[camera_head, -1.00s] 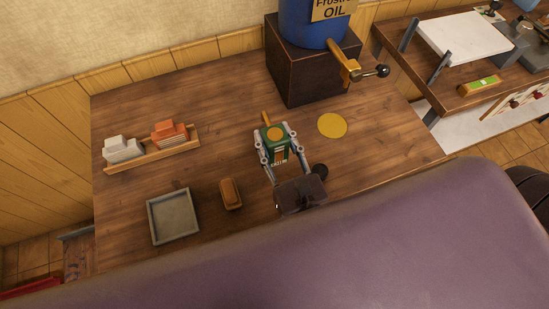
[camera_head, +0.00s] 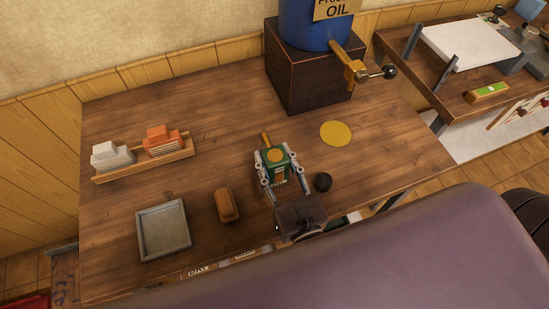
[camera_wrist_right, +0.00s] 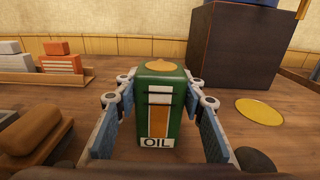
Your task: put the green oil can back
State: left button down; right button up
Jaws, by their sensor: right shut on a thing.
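The green oil can (camera_head: 275,163) has an orange panel, an orange top and a label reading OIL. It is upright between the fingers of my right gripper (camera_head: 279,172), which is shut on it. The can also fills the middle of the right wrist view (camera_wrist_right: 161,105), with a finger on each side. I cannot tell whether its base touches the table (camera_head: 215,120). A yellow round spot (camera_head: 336,133) lies flat on the table to the right of the can; nothing stands on it. My left gripper is not in view.
A blue oil drum (camera_head: 313,22) with a brass tap (camera_head: 354,71) stands on a dark block (camera_head: 305,88) behind. Free table lies left of the can.

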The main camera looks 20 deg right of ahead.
jog(key=shift+f, duration=0.15)
jog(key=o, duration=1.4)
jog(key=shift+r, duration=0.2)
jog(key=shift+s+f, duration=0.15)
jog(key=shift+s, duration=0.15)
jog(key=s+b, duration=0.2)
jog(key=s, duration=0.3)
jog(key=s+b, duration=0.2)
jog(key=s, duration=0.3)
jog(key=shift+s+d, duration=0.2)
jog(key=shift+s, duration=0.55)
